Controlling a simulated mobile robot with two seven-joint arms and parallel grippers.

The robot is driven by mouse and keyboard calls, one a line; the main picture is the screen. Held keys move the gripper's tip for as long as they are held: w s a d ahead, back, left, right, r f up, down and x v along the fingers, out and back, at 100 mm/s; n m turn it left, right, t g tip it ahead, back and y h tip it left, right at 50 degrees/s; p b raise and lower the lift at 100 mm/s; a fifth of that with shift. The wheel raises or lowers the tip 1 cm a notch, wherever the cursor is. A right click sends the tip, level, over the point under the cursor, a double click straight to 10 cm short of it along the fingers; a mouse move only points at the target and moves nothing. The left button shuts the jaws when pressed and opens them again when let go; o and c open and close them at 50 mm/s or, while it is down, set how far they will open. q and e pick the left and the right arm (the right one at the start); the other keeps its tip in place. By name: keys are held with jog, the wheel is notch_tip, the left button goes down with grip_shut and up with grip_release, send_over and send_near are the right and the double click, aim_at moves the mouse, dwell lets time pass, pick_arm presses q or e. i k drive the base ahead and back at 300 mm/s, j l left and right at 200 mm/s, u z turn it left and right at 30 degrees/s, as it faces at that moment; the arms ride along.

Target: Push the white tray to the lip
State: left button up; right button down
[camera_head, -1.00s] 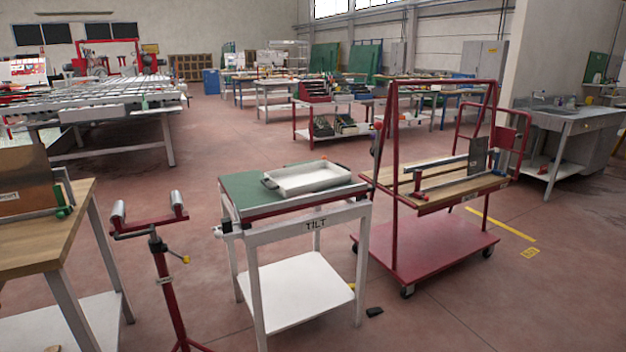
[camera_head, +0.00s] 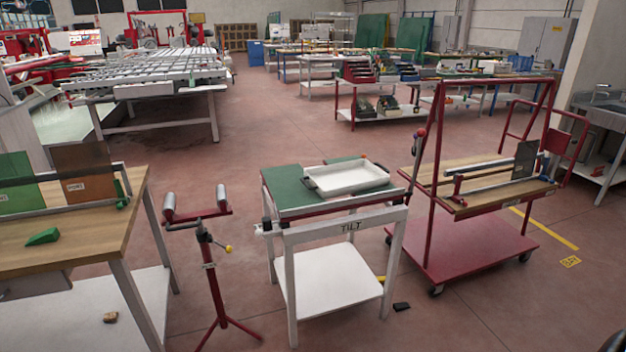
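The white tray (camera_head: 347,179) is shallow and rectangular, with dark handles at its ends. It rests on the green top of the tilt table (camera_head: 289,191), towards the right part of that top. The lip (camera_head: 330,207) appears as a rail along the table's near edge, with a strip of green between it and the tray. The white frame below carries the word TILT. Neither of my grippers shows in the head view.
A red roller stand (camera_head: 212,265) stands just left of the tilt table. A wooden workbench (camera_head: 75,225) is at the left. A red trolley (camera_head: 465,245) stands close on the right. A small black object (camera_head: 401,306) lies on the floor, with open floor in front.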

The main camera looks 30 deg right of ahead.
aim_at(339, 179)
jog(key=i+l+u, duration=0.25)
jog(key=l, duration=0.6)
jog(key=i+l+u, duration=0.1)
jog(key=l+u, duration=0.15)
jog(key=l, duration=0.6)
jog(key=l+u, duration=0.25)
jog(key=l, duration=0.65)
jog(key=i, duration=0.05)
